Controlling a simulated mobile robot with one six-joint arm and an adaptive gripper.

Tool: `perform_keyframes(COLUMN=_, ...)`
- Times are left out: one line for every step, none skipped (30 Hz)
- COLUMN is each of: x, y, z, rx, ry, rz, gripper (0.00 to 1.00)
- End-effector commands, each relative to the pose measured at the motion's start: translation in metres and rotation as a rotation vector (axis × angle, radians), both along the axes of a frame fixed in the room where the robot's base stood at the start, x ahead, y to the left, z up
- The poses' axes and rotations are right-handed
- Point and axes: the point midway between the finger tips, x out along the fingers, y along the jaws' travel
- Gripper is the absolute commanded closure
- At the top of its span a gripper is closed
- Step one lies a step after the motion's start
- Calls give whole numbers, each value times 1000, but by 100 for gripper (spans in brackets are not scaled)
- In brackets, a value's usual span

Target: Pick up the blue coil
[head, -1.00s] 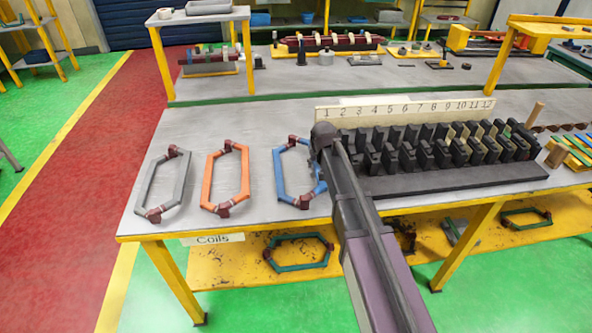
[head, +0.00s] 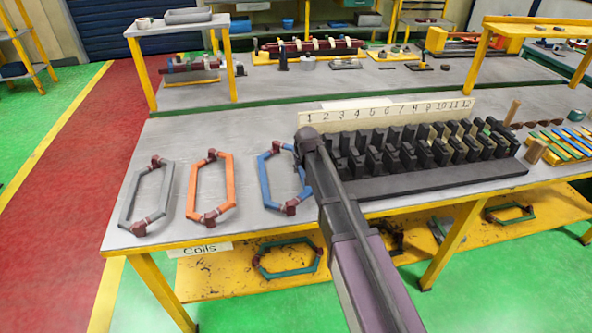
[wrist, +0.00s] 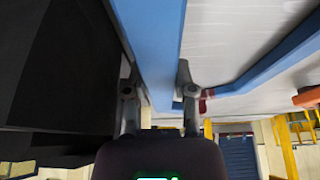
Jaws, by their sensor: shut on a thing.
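The blue coil (head: 264,182) is a long six-sided loop with dark red wrapped ends. In the head view it is at or near the table top, right of the orange coil (head: 229,182); I cannot tell whether it is clear of the surface. My arm covers its right side. In the wrist view my gripper (wrist: 157,88) is shut on one long blue bar of the coil (wrist: 157,35), with a finger on each side. The fingertips are hidden in the head view.
A grey coil (head: 128,196) lies left of the orange one. The black slotted stator block (head: 430,184) stands close to the right of the coil, with a numbered board (head: 390,111) behind it. Green coils (head: 290,272) lie on the yellow lower shelf.

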Motion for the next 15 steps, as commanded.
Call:
perform_keyframes(x=0, y=0, z=3, rx=0, ry=0, rz=0, gripper=100)
perform_keyframes(x=0, y=0, z=4, rx=0, ry=0, rz=0, gripper=100)
perform_keyframes(x=0, y=0, z=6, rx=0, ry=0, rz=0, gripper=100)
perform_keyframes(x=0, y=0, z=7, rx=0, ry=0, rz=0, gripper=100)
perform_keyframes(x=0, y=0, z=9, rx=0, ry=0, rz=0, gripper=100)
perform_keyframes(x=0, y=0, z=12, rx=1, ry=-1, rz=0, gripper=100)
perform_keyframes(x=0, y=0, z=14, rx=0, ry=-1, rz=0, gripper=100)
perform_keyframes(x=0, y=0, z=16, rx=0, ry=-1, rz=0, gripper=100)
perform_keyframes(x=0, y=0, z=19, rx=0, ry=-1, rz=0, gripper=100)
perform_keyframes(x=0, y=0, z=22, rx=0, ry=-1, rz=0, gripper=100)
perform_keyframes(x=0, y=0, z=24, rx=1, ry=-1, rz=0, gripper=100)
perform_keyframes(x=0, y=0, z=28, rx=1, ry=-1, rz=0, gripper=100)
perform_keyframes(x=0, y=0, z=31, rx=1, ry=-1, rz=0, gripper=100)
perform_keyframes(x=0, y=0, z=34, rx=1, ry=-1, rz=0, gripper=100)
perform_keyframes(x=0, y=0, z=38, rx=1, ry=-1, rz=0, gripper=100)
